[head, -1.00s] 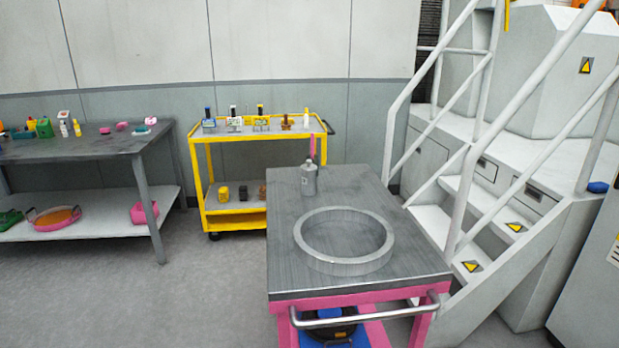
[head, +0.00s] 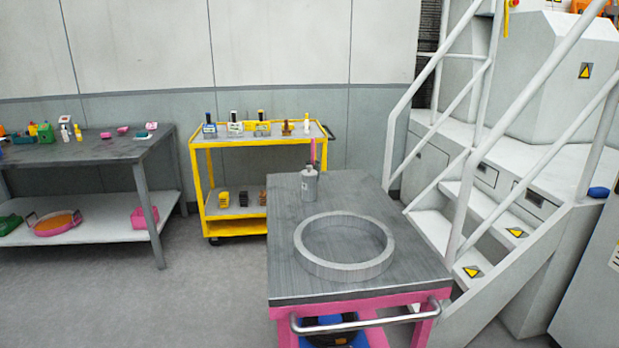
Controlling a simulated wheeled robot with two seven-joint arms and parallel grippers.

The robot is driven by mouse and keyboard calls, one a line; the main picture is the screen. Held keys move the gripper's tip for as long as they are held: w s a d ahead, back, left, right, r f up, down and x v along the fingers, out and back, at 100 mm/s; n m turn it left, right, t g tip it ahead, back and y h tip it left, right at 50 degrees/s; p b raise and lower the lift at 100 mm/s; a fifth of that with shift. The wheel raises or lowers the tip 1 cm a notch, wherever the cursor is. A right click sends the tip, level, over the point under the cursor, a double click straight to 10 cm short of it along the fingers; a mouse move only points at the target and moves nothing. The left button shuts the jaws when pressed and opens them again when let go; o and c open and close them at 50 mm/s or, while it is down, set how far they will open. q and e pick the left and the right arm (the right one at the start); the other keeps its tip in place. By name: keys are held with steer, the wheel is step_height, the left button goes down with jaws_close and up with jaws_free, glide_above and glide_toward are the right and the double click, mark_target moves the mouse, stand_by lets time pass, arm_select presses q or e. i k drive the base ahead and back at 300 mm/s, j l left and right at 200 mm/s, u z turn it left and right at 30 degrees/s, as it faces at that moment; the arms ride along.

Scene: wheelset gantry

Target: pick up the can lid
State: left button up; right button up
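A small grey metal can (head: 309,187) stands upright near the far edge of the grey-topped pink cart (head: 400,258). Its narrow top (head: 309,169) looks like a cap or lid sitting on it, but it is too small to tell whether that is a separate piece. I see no other thing that is clearly a can lid. Neither of my grippers is in view.
A large grey ring (head: 344,270) lies on the cart, nearer than the can. A yellow trolley (head: 230,228) stands behind, a grey workbench (head: 120,155) at left. White stairs (head: 462,230) rise close along the cart's right. Floor at left is clear.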

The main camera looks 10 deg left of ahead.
mark_target(308, 173)
steer(key=i+j+z, duration=0.1)
steer(key=j, duration=0.25)
steer(key=i+j, duration=0.15)
steer(key=j, duration=0.2)
steer(key=i+j+z, duration=0.15)
steer(key=j, duration=0.2)
steer(key=j+z, duration=0.1)
steer(key=j, duration=0.3)
